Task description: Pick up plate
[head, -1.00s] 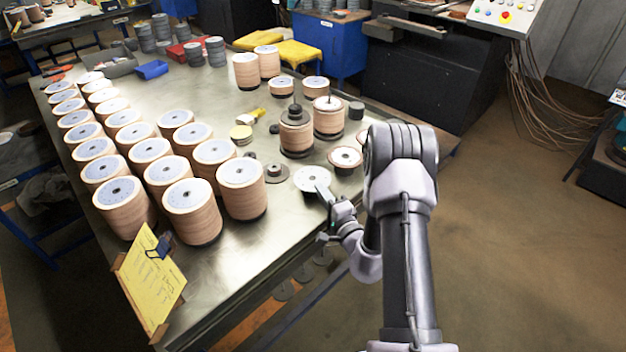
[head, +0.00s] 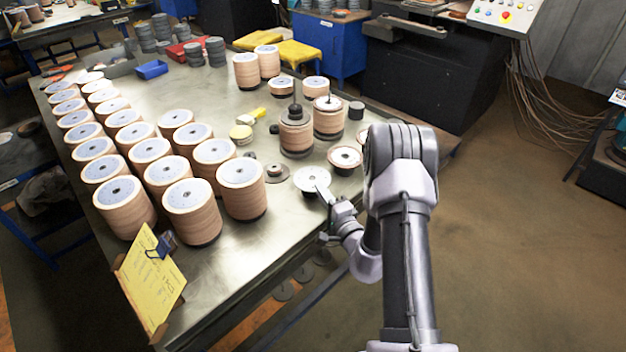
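The plate, a pale round disc with a small centre hole (head: 310,179), is on the metal table near its right edge, left of my arm. My gripper (head: 324,193) is at the plate's near right rim, with a finger reaching onto or just over it. I cannot tell whether it touches the plate. The fingers are small and partly hidden by each other, so their opening does not show.
Stacks of flap discs (head: 241,188) fill the table's left side. Close behind the plate stand a disc stack on a spindle (head: 296,137) and a low disc (head: 345,157). A small dark flange (head: 276,172) lies left of the plate. The table's front strip (head: 262,252) is bare.

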